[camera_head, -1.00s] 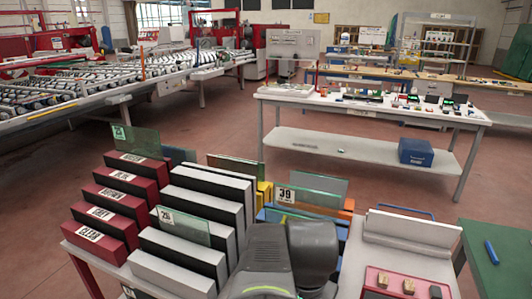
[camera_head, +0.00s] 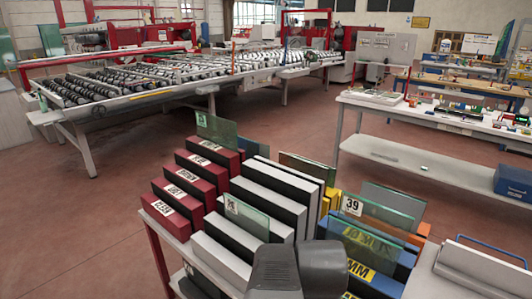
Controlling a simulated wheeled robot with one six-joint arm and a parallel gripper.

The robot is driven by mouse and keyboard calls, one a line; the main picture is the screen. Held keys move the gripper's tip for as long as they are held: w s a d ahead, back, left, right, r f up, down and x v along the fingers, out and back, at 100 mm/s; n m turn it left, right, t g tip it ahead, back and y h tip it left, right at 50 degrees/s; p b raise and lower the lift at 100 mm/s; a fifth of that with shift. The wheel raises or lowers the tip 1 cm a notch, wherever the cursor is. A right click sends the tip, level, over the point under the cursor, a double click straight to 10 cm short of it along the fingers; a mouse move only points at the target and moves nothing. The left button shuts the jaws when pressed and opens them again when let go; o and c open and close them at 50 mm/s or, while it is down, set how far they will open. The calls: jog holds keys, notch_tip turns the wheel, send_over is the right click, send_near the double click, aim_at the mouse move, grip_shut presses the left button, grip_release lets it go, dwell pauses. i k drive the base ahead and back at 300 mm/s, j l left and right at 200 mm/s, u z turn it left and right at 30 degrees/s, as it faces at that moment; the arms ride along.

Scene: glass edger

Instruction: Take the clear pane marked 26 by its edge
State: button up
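The clear pane marked 26 (camera_head: 250,219) stands upright in the white-and-black slotted rack (camera_head: 219,258), at the front near the middle of the picture. Its white label sits at the upper left corner, and its lower edge is hidden in the slot. Its top edge stands free above the rack. My grey arm links cover the bottom middle of the picture, just right of and below this pane. My gripper itself does not show.
A pane marked 39 (camera_head: 377,214) stands in the blue and yellow racks to the right. A greenish pane (camera_head: 217,131) stands behind, in the red racks. A roller conveyor (camera_head: 150,83) fills the back left, and a white bench (camera_head: 430,114) the back right. Open floor lies left.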

aim_at(255, 224)
jog(key=u, duration=0.35)
jog(key=i+j+u, duration=0.25)
jog(key=i+j, duration=0.15)
jog(key=i+j+u, duration=0.25)
jog(key=i, duration=0.25)
